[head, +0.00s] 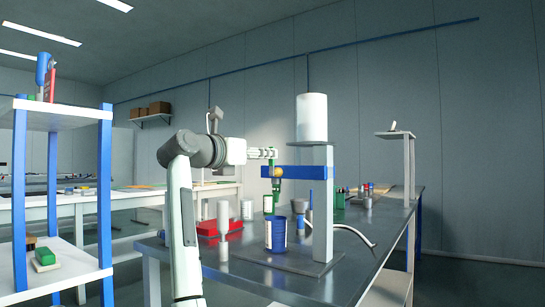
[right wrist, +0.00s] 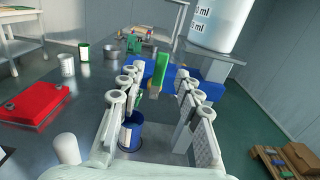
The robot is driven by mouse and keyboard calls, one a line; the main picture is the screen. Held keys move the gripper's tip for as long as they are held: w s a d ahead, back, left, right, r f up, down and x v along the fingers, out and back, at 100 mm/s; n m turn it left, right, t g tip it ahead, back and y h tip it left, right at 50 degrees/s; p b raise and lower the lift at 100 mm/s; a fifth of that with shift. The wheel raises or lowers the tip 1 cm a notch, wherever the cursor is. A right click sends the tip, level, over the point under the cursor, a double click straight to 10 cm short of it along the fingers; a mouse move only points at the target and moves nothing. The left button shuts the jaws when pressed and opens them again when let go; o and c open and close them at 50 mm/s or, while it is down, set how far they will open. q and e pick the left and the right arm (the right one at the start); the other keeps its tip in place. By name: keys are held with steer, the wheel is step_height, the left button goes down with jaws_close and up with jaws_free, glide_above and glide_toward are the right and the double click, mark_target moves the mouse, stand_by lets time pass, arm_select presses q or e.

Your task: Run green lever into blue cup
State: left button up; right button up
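The green lever (head: 276,188) hangs below the blue bar (head: 307,172) of the fixture, under a white tank (head: 311,117). It also shows in the right wrist view (right wrist: 161,66). The blue cup (head: 276,236) stands upright on the fixture's base below the lever. In the right wrist view the cup (right wrist: 131,137) is partly hidden behind the gripper's left finger. My right gripper (head: 271,155) is at the bar's height beside the lever. In the right wrist view my gripper (right wrist: 160,76) is open, with the lever between its fingertips and gaps on both sides. My left gripper is not in view.
A red tray (head: 219,228) and a white cylinder (head: 222,217) stand left of the cup. A dark blue can (head: 299,206) is behind it. The fixture's grey post (head: 323,210) and a curved grey handle (head: 360,236) are at right. A blue-and-white shelf (head: 105,190) is far left.

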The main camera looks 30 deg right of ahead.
steer(key=shift+x, duration=2.4)
steer(key=shift+c, duration=0.2)
jaws_close()
